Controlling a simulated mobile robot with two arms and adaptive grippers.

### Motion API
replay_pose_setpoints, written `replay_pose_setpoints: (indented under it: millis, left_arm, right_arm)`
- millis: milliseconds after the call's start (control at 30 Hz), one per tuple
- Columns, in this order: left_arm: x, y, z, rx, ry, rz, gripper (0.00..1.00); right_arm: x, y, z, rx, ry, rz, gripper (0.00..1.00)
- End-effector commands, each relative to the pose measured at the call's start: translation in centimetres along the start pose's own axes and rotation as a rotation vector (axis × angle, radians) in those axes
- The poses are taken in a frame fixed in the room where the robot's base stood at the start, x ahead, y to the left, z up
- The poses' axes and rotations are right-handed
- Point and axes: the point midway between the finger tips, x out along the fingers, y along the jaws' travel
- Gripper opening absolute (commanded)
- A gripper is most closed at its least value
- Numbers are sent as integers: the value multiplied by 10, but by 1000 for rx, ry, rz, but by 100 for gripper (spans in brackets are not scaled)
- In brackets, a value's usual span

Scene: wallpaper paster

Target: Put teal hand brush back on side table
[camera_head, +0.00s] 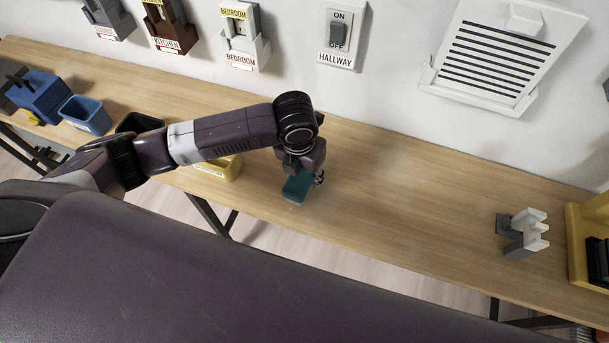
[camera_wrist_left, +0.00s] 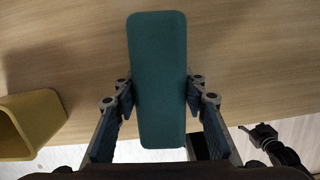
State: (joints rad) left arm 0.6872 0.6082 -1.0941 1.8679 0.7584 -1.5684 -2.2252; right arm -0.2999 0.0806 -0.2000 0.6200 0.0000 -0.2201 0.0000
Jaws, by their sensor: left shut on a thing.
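The teal hand brush (camera_head: 297,188) shows below my left gripper (camera_head: 304,176) in the head view, over the wooden side table (camera_head: 400,203) near its front edge. In the left wrist view the teal brush (camera_wrist_left: 158,75) lies between the two fingers of my left gripper (camera_wrist_left: 160,95), which are shut on its sides. The table top (camera_wrist_left: 235,60) is behind the brush there. I cannot tell whether the brush touches the table. My right gripper is not in view.
A yellow bin (camera_head: 220,168) stands left of the brush, with a blue bin (camera_head: 86,114) farther left. A grey and white holder (camera_head: 523,233) stands at the right. The table between brush and holder is clear. Wall switches (camera_head: 338,35) and a vent (camera_head: 500,55) are behind.

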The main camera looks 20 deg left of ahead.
Motion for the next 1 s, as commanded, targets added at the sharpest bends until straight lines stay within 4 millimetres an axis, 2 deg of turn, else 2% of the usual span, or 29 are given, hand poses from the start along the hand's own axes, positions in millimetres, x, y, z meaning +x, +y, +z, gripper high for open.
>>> replay_pose_setpoints:
  millis: [33, 100, 633, 667, 700, 800, 1000]
  left_arm:
    - [2, 0, -1, -2, 4, 1, 14]
    - [10, 0, -2, 0, 2, 1, 14]
    - [23, 0, -3, 0, -1, 0, 14]
    - [23, 0, -3, 0, 0, 0, 41]
    - [22, 0, -3, 0, 0, 0, 46]
    - [22, 0, -3, 0, 0, 0, 57]
    - [22, 0, -3, 0, 0, 0, 57]
  right_arm:
    - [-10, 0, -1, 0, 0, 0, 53]
    - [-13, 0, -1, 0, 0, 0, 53]
    - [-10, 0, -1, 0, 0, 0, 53]
    - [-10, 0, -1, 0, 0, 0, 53]
    - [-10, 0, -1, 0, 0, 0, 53]
    - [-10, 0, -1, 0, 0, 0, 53]
    - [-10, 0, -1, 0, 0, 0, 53]
